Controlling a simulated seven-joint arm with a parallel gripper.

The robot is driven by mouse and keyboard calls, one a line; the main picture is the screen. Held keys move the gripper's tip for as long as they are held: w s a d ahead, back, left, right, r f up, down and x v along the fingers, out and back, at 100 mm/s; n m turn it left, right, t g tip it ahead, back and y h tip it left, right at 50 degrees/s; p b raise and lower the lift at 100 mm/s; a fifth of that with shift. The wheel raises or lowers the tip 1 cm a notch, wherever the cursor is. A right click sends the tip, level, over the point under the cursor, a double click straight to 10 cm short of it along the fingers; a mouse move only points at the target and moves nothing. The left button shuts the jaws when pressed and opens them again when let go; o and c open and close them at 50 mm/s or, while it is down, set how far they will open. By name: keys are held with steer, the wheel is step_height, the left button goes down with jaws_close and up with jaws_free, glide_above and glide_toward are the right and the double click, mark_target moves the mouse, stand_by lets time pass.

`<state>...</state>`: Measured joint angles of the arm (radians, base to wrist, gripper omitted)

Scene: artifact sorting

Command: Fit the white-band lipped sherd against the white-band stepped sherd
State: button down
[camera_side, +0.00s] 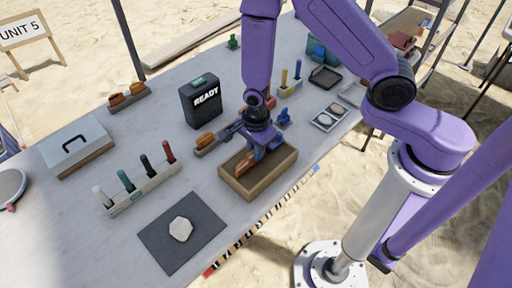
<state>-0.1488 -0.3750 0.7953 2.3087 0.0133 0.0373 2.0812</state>
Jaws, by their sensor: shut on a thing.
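My gripper (259,150) points down into a shallow wooden box (228,183) near the table's front edge. It is shut on an orange-brown piece (244,163), apparently a sherd, low inside the box. The gripper covers part of it, and I cannot tell if it touches the box floor or another sherd. More orange-brown pieces (126,95) rest on a holder at the back left. White bands, lips and steps are too small to make out, so I cannot tell which sherd is which.
A black box marked READY (202,103) stands behind the wooden box. A rack of colored markers (143,190) and a dark mat (160,240) with a pale flat piece (181,229) are to the left. Small trays (330,115) lie right. The table between rack and READY box is clear.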

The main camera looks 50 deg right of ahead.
steer(key=shift+f, duration=0.65)
steer(key=c, duration=1.1)
jaws_free()
steer(key=shift+o, duration=0.2)
steer(key=shift+r, duration=0.1)
step_height(320, 180, up, 17)
steer(key=shift+r, duration=0.15)
steer(key=s+d+r+n, duration=0.2)
steer(key=s+n, duration=0.4)
steer(key=n, duration=0.4)
steer(key=s+d+r+n, duration=0.2)
steer(key=s+d+n, duration=0.2)
steer(key=s+n, duration=0.3)
steer(key=s+d+r+n, duration=0.3)
steer(key=s+n, duration=0.3)
steer(key=n, duration=0.7)
steer(key=shift+s+d+n, duration=0.3)
steer(key=shift+s+d, duration=0.05)
steer(key=shift+d, duration=0.1)
